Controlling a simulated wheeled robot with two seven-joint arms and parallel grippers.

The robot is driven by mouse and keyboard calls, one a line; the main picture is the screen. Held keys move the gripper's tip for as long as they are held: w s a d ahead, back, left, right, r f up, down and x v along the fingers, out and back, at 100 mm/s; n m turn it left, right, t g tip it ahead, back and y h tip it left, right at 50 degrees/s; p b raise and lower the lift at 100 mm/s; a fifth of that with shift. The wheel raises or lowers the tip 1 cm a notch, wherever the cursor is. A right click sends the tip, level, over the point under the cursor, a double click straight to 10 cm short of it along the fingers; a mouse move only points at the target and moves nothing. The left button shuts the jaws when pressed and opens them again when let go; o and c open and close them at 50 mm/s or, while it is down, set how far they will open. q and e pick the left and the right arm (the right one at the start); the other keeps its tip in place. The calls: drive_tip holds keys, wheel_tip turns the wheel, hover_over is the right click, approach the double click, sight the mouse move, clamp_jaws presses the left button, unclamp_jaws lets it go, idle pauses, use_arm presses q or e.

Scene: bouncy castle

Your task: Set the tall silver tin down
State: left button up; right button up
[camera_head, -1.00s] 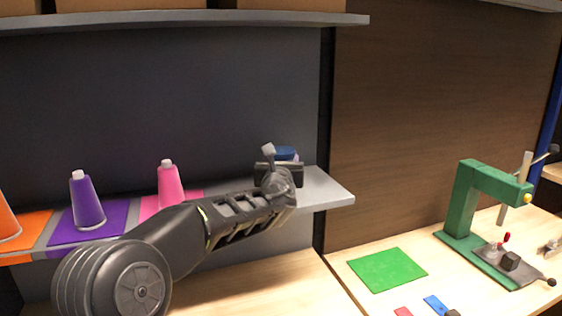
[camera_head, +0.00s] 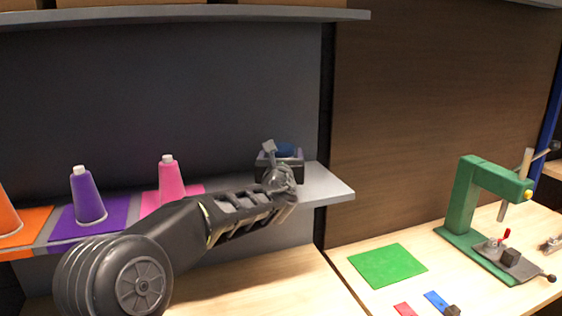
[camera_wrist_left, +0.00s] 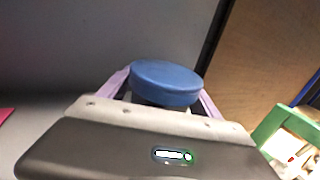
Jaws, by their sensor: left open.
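A round blue cap (camera_wrist_left: 168,80) shows in the left wrist view, between the two pale purple fingers of my left gripper (camera_wrist_left: 165,88). The body under the cap is mostly hidden by the gripper, so I cannot make out a tall silver tin for certain. In the head view the blue cap (camera_head: 286,150) shows just behind my left gripper (camera_head: 284,157), over the right end of the grey shelf (camera_head: 325,187). The gripper is open around the capped thing. Whether its base rests on the shelf is hidden. My right gripper is not in view.
Pink (camera_head: 170,182), purple (camera_head: 87,196) and orange (camera_head: 6,215) cones stand on coloured mats along the shelf, left of my gripper. An upper shelf (camera_head: 180,15) runs above. A green mat (camera_head: 387,265) and green press (camera_head: 462,195) are on the table at right.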

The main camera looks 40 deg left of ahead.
use_arm(q)
drive_tip(key=shift+s+d+b, duration=0.15)
drive_tip(key=shift+s+b, duration=0.1)
drive_tip(key=shift+b, duration=0.1)
drive_tip(key=b+v, duration=0.3)
drive_tip(key=v, duration=0.7)
drive_tip(key=shift+s+d, duration=0.1)
drive_tip(key=shift+s, duration=0.15)
drive_tip(key=shift+s+d, duration=0.25)
drive_tip(key=shift+s, duration=0.15)
